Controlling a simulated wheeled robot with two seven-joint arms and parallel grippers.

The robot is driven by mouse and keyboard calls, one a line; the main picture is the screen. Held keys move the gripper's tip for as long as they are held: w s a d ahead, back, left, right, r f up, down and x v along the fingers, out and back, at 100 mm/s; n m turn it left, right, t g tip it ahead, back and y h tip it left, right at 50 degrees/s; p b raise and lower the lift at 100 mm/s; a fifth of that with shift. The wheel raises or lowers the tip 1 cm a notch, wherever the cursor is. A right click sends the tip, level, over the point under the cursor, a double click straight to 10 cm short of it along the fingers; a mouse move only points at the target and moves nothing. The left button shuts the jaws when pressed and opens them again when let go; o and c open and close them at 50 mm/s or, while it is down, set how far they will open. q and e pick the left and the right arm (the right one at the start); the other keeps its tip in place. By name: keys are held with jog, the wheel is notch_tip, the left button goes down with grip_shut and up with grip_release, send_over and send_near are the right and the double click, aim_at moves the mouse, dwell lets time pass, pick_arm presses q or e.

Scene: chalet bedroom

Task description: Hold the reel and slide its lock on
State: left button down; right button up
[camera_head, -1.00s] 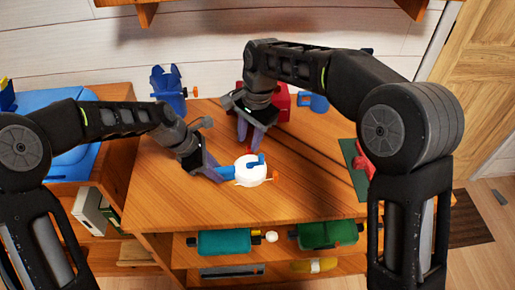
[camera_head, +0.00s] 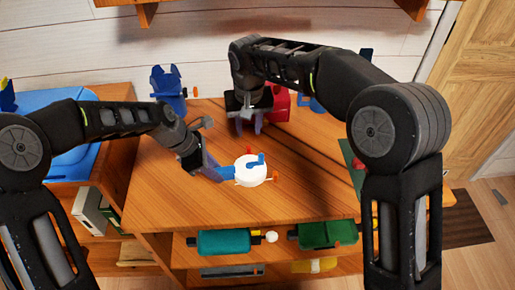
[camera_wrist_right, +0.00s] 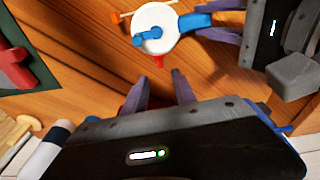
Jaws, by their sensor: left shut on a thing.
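The reel (camera_head: 249,170) is a white disc with a blue crank on top. It is at the middle of the table and shows at the top of the right wrist view (camera_wrist_right: 155,28). My left gripper (camera_head: 220,174) is shut on the blue arm at the reel's left side. A small red piece (camera_head: 249,150) is at the reel's far edge, apparently touching it; it also shows in the right wrist view (camera_wrist_right: 158,62). I cannot tell if it is the lock. My right gripper (camera_head: 248,127) is open and empty, just beyond the red piece.
An orange-tipped rod (camera_head: 274,177) shows at the reel's right. A red box (camera_head: 281,103) and a blue stand (camera_head: 168,88) are at the back. A green board (camera_wrist_right: 25,68) with a red part lies to the side, mostly hidden in the head view. The table front (camera_head: 200,212) is clear.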

aim_at(249, 147)
jog(key=shift+w+f, duration=0.25)
jog(key=shift+f, duration=1.35)
jog(key=shift+w+f, duration=0.2)
jog(key=shift+f, duration=1.35)
jog(key=shift+w+f, duration=0.25)
jog(key=shift+f, duration=1.35)
grip_shut()
